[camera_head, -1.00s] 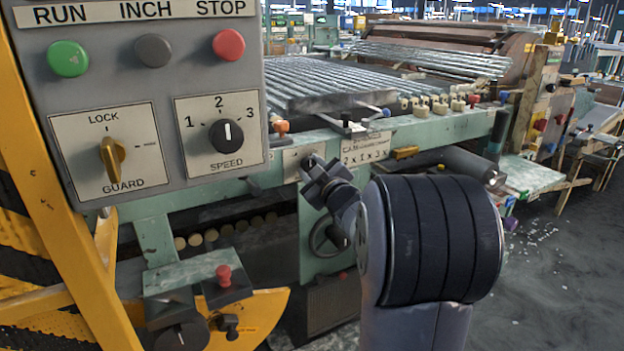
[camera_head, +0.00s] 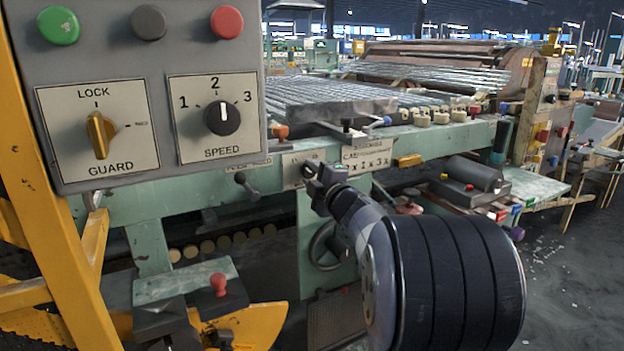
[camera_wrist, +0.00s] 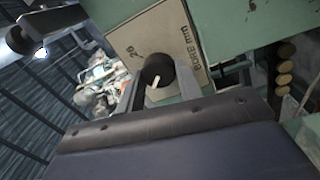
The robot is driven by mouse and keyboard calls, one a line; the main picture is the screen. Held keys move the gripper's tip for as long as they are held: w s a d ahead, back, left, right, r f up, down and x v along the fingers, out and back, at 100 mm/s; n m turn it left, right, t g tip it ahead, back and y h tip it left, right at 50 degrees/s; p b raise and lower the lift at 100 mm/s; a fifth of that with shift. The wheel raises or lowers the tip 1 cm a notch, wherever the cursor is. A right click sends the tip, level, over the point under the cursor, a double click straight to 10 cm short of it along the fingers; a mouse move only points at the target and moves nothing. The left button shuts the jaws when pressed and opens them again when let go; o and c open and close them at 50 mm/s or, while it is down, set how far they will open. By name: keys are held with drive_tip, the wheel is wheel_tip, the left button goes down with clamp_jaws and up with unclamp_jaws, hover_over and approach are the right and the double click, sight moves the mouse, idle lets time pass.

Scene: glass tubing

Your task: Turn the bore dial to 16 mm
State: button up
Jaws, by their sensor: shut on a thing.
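The bore dial (camera_wrist: 158,68) is a round black knob with a white pointer line, on a pale plate (camera_wrist: 148,38) marked "BORE mm" in the wrist view. My gripper (camera_wrist: 160,77) is shut on the dial, with a grey finger on either side of it. The pointer's white end shows between the fingers, towards my palm. One number, seemingly 26, is legible on the plate; other scale marks are hidden or too small. In the head view my gripper (camera_head: 316,180) is at the pale plate (camera_head: 296,172) on the green machine rail, and hides the dial.
A grey control panel (camera_head: 150,65) with guard and speed knobs fills the upper left on a yellow post (camera_head: 32,170). A black lever (camera_head: 246,186) sticks out left of the plate. A handwheel (camera_head: 322,245) sits below. Glass tubes (camera_head: 330,92) lie above the rail.

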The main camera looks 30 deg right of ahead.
idle(0.4)
drive_tip(key=o, duration=1)
drive_tip(key=s+p, duration=0.2)
drive_tip(key=s, duration=0.8)
drive_tip(key=shift+s+d+f, duration=0.2)
drive_tip(key=shift+s+f, duration=0.2)
drive_tip(key=w, duration=0.3)
drive_tip(key=w+b, duration=0.1)
drive_tip(key=w, duration=0.3)
drive_tip(key=w+b, duration=0.1)
drive_tip(key=w, duration=0.3)
drive_tip(key=shift+a+r, duration=0.2)
drive_tip(key=shift+r, duration=0.15)
drive_tip(key=shift+s, duration=0.1)
